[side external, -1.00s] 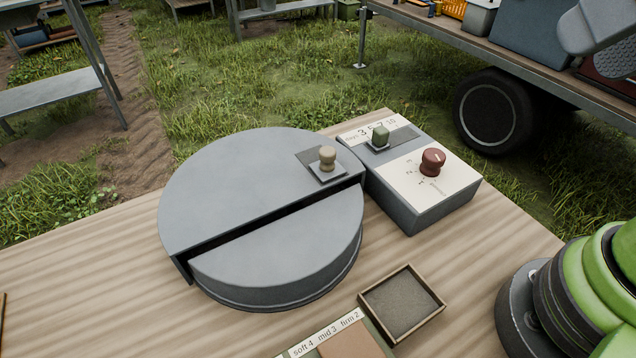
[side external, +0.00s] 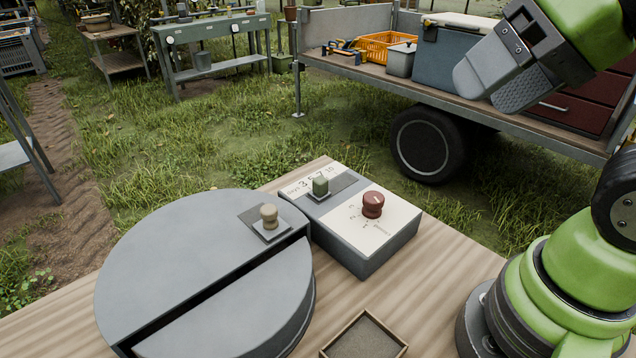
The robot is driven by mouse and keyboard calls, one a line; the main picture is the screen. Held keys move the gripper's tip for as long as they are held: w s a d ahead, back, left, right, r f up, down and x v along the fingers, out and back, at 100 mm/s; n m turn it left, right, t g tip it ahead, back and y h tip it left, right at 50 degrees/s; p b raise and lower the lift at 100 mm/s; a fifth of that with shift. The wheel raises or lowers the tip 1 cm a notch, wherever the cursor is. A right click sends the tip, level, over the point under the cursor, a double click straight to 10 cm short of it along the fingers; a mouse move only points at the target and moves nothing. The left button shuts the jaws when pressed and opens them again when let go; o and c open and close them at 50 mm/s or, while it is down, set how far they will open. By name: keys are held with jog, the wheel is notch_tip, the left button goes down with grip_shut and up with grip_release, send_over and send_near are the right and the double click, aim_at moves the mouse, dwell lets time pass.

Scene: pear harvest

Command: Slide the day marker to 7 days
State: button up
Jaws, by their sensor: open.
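My gripper (side external: 490,94) is open and empty, high at the upper right, well away from the marker. Its two grey fingers are apart.
A red dial (side external: 373,205) stands on the box close to the marker. A round grey drum (side external: 165,250) with a beige knob (side external: 269,216) sits to the left. An open tray (side external: 366,338) lies in front. A cart (side external: 465,107) with crates stands behind.

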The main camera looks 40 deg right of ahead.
dwell(0.3)
jog(key=shift+c, duration=0.8)
jog(key=shift+w+r, duration=0.1)
jog(key=shift+w, duration=0.1)
jog(key=shift+c, duration=0.4)
jog(key=n+g+h, duration=0.2)
jog(key=n+g, duration=0.2)
jog(key=g, duration=0.3)
send_over(320, 179)
notch_tip(320, 179, down, 15)
notch_tip(320, 179, down, 9)
jog(key=shift+f, duration=0.15)
